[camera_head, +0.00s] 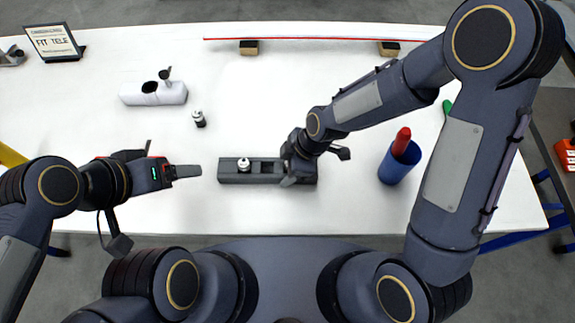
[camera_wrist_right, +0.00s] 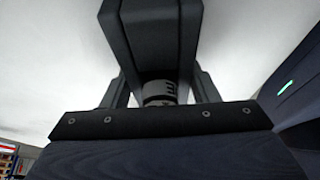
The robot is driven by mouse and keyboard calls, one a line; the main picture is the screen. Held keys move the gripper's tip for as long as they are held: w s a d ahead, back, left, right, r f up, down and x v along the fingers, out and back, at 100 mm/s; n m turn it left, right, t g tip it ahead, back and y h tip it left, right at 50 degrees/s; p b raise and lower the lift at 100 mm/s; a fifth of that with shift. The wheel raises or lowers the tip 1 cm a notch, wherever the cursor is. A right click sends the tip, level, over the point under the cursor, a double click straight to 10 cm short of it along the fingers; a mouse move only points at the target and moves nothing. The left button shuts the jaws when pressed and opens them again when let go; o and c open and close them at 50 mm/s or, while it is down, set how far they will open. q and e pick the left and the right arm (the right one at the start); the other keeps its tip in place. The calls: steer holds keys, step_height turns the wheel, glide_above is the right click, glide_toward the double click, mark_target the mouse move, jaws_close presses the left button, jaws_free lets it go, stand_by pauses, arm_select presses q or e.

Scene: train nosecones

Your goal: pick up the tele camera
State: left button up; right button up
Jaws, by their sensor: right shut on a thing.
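A dark grey holder block (camera_head: 235,177) with slots lies on the white table in front of me. One small silver and black camera (camera_head: 243,164) stands in its left part, and another (camera_head: 199,118) stands on the table behind and to the left. My right gripper (camera_head: 291,178) is down at the right end of the holder. In the right wrist view, its fingers (camera_wrist_right: 158,92) are shut on a grey cylinder with dark marks, the tele camera (camera_wrist_right: 158,90), beside the holder (camera_wrist_right: 152,35). The head view hides this camera behind the gripper. My left gripper (camera_head: 187,171) hangs empty left of the holder; its opening is unclear.
A white nosecone (camera_head: 165,96) with a dark hole lies back left. A sign reading "FIT TELE" (camera_head: 54,42) stands at the far left. A blue cup (camera_head: 394,168) with a red item (camera_head: 401,141) stands right of my right gripper. A red rod (camera_head: 320,39) lies along the back.

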arm_select(q)
steer(key=shift+c, duration=0.5)
steer(key=shift+w+d, duration=0.1)
steer(key=shift+w, duration=0.1)
steer(key=c, duration=0.4)
steer(key=n+g+y, duration=0.4)
steer(key=n+g, duration=0.2)
steer(key=n, duration=0.1)
glide_above(243, 163)
step_height(243, 163, down, 4)
steer(key=shift+c, duration=0.2)
steer(key=f, duration=0.6)
steer(key=shift+s+d+f, duration=0.15)
steer(key=shift+d+f, duration=0.1)
steer(key=shift+d, duration=0.05)
steer(key=shift+a+f, duration=0.15)
steer(key=shift+f, duration=1.3)
steer(key=shift+a+f, duration=0.1)
steer(key=shift+f, duration=1.3)
